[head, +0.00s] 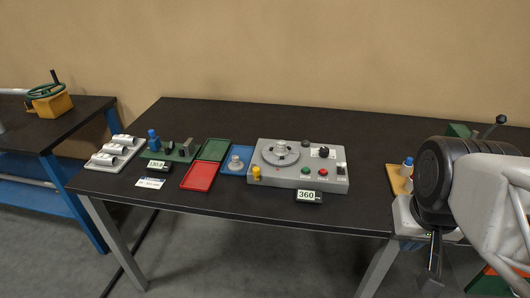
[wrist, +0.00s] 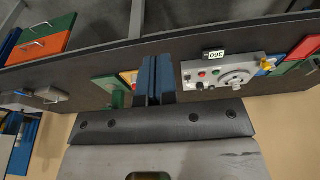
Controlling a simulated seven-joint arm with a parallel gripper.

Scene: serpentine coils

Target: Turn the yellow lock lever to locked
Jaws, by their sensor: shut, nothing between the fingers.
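The yellow lock lever (head: 257,173) is a small yellow piece at the front left corner of the grey control box (head: 322,185). In the wrist view the lever (wrist: 268,65) shows small at the far end of the box (wrist: 195,74). Its exact angle is too small to tell. My gripper (head: 432,282) hangs at the right of the head view, well to the right of the box and apart from the lever. In the wrist view its blue fingers (wrist: 154,78) are shut together with nothing between them.
The box carries a round dial (head: 280,153), a black knob (head: 323,152) and green and red buttons. A "360" display (head: 307,196) stands in front. Red (head: 198,177) and green (head: 213,149) trays lie left. The tabletop between box and gripper is mostly clear.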

